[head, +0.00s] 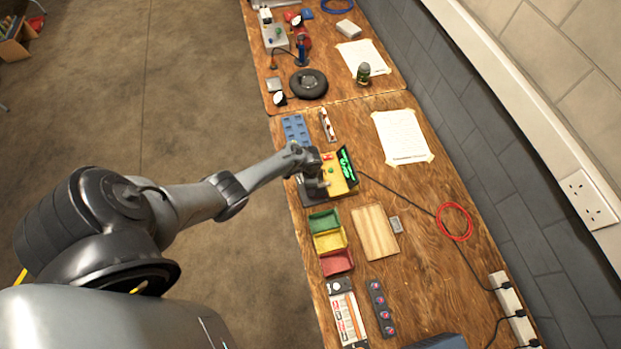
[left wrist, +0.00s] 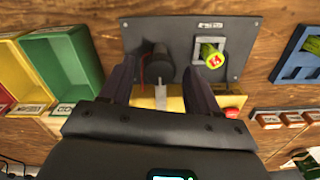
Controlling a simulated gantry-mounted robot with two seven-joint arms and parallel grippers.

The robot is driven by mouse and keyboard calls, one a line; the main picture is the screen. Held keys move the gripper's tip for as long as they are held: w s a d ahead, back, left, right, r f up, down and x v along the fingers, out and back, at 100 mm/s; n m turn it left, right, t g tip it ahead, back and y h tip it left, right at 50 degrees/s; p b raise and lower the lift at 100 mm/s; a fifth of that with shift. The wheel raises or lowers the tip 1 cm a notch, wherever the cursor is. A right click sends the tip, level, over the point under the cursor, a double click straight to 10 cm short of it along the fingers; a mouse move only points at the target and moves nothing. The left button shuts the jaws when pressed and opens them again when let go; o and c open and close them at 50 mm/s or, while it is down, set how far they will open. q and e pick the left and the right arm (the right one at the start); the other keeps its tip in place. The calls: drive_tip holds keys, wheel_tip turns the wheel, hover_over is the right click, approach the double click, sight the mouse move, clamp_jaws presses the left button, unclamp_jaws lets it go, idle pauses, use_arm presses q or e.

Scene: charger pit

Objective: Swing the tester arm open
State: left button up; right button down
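The tester (head: 338,178) is a yellow box with a black screen showing green marks, at the middle of the bench. In the left wrist view its yellow body (left wrist: 172,104) is partly hidden by my gripper. On its dark grey plate (left wrist: 185,25) are a black cylindrical part (left wrist: 157,62) with a pale metal tab (left wrist: 160,97), and a green cell (left wrist: 211,55) in a holder. I cannot tell for sure which part is the tester arm. My left gripper (left wrist: 160,85) is open over the tester, its fingers either side of the black part and tab. Contact is unclear. My right gripper is out of view.
Green (head: 324,221), yellow (head: 330,241) and red (head: 337,262) bins stand beside the tester. A blue rack (head: 295,129) lies on its other side. A wooden board (head: 376,232) and black cable (head: 400,192) lie nearby. A red button (left wrist: 232,113) is close to one finger.

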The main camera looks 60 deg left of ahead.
use_arm(q)
wheel_tip(320, 180, up, 11)
drive_tip(key=p, duration=0.3)
drive_tip(key=shift+p, duration=0.4)
drive_tip(key=shift+f, duration=0.1)
